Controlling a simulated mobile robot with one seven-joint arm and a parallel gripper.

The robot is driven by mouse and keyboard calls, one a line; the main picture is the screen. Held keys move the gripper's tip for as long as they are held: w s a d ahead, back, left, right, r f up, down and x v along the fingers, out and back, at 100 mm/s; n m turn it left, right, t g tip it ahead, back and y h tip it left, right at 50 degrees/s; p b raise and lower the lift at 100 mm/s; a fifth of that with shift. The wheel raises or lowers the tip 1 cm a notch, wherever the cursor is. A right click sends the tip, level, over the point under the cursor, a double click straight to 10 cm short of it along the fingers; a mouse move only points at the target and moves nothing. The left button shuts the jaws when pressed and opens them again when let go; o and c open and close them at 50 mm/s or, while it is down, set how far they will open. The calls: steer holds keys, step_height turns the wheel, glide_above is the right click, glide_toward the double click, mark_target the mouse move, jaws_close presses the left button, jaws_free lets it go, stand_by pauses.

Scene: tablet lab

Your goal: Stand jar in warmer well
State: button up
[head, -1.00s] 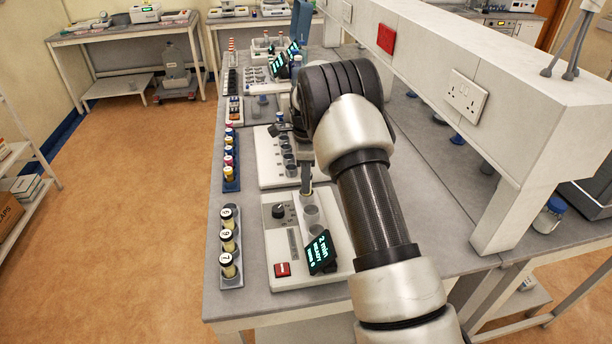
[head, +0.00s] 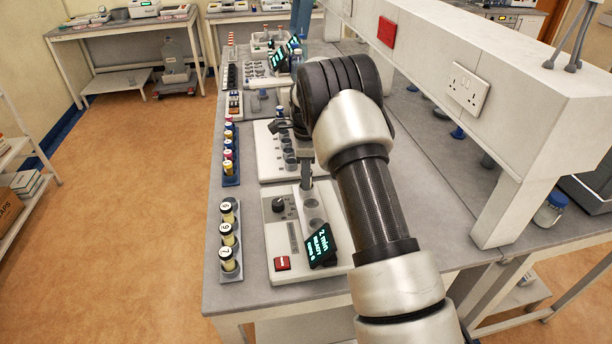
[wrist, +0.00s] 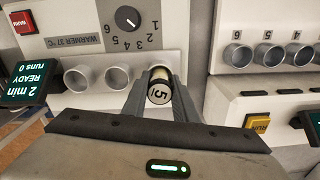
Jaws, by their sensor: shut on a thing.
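The jar (wrist: 161,88), with a black-and-white cap that appears to read 5, is between the two fingers of my gripper (wrist: 157,98) in the wrist view. My gripper is shut on it at the end of the row of wells on the warmer (wrist: 88,20). Two empty metal wells (wrist: 118,77) show beside it. In the head view my gripper (head: 307,186) points down at the far end of the warmer's wells (head: 314,211). The jar is hidden there. I cannot tell how deep its base sits in a well.
A rack of three numbered jars (head: 228,238) stands left of the warmer. The warmer's tilted display (head: 321,245) reads 2 min, READY. Another device with wells (head: 271,158) stands just beyond. A white raised shelf (head: 470,90) runs along the right.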

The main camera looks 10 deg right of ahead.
steer(key=o, duration=1.1)
steer(key=shift+r+b, duration=0.3)
steer(key=shift+r, duration=8.35)
